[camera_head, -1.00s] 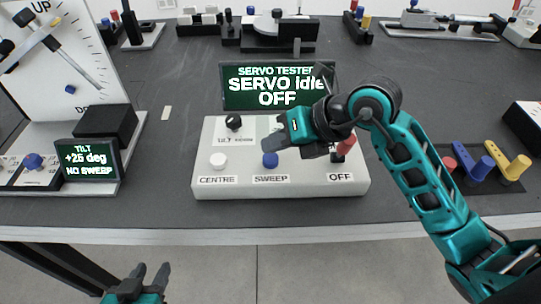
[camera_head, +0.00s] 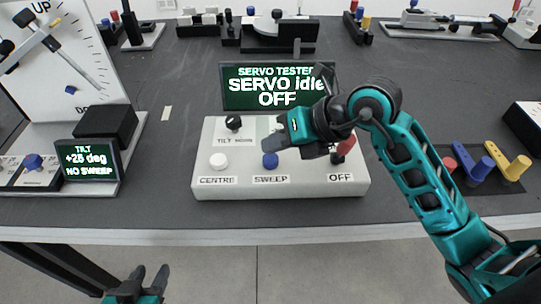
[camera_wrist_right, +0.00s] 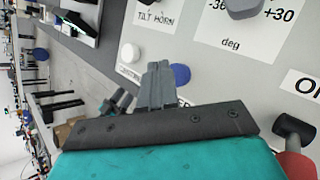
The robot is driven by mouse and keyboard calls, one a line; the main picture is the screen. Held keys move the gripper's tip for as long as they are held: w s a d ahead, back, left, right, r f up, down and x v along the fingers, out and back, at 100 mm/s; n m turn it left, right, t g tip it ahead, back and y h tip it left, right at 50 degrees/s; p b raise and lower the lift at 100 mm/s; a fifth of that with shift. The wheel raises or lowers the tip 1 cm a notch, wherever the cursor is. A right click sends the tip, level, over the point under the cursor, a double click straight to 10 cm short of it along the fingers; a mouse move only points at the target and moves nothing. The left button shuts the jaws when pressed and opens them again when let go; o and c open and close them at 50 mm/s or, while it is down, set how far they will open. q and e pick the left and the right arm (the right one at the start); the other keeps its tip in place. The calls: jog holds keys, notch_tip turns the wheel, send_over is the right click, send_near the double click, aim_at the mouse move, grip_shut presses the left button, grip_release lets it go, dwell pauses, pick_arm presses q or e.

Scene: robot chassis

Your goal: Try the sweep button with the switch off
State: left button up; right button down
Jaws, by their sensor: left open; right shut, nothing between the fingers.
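The servo tester box (camera_head: 210,180) stands mid-table with a white CENTRE button (camera_head: 218,161), a blue SWEEP button (camera_head: 270,160) and a switch (camera_head: 338,155) with a red tip above the OFF label. Its screen (camera_head: 275,87) reads "SERVO idle OFF". My right gripper (camera_head: 282,142) is shut and empty, its tip above and close to the blue button; in the right wrist view the fingers (camera_wrist_right: 160,88) partly cover the blue button (camera_wrist_right: 180,74). I cannot tell if they touch. My left gripper (camera_head: 150,280) is open and empty, below the table's front edge.
A tilt board (camera_head: 75,60) with a pointer stands at the left; its small display (camera_head: 88,160) reads TILT +25 deg, NO SWEEP. Instruments line the back edge. The table between is mostly clear.

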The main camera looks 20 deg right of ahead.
aim_at(276, 159)
dwell(0.4)
jog(key=shift+f, duration=0.1)
jog(key=shift+f+b, duration=0.3)
jog(key=shift+f, duration=0.05)
jog(key=shift+f+b, duration=0.4)
jog(key=shift+f, duration=0.15)
dwell(0.6)
jog(key=shift+r, duration=0.1)
jog(key=shift+r+p, duration=0.85)
jog(key=shift+p, duration=0.05)
jog(key=shift+r, duration=0.15)
notch_tip(276, 159, up, 5)
jog(key=p, duration=0.4)
jog(key=shift+p, duration=0.3)
